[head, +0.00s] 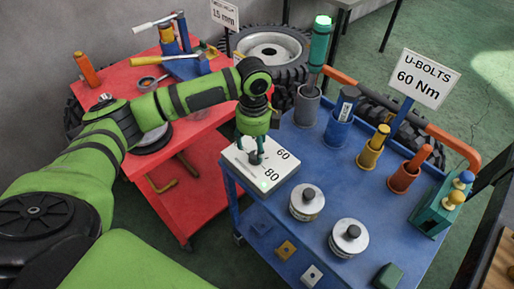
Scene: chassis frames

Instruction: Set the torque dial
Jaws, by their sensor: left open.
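The torque dial is a white box (274,181) on the left corner of the blue cart top, marked 60 and 80. A small dark knob stands on it, partly hidden by my left gripper (256,155). The gripper points down over the box with its fingers around or just beside the knob; I cannot tell whether they touch it. A small green light shows on the box near the 80. A sign (425,78) behind the cart reads "U-BOLTS 60 Nm". My right gripper is not in view.
The blue cart (312,158) also bears two round metal weights (307,201), several coloured cup holders, a green-handled tool (320,42) upright in a grey cup and an orange rail (420,115). A red cart (112,77) with tools stands left. Tyres (272,52) lie behind.

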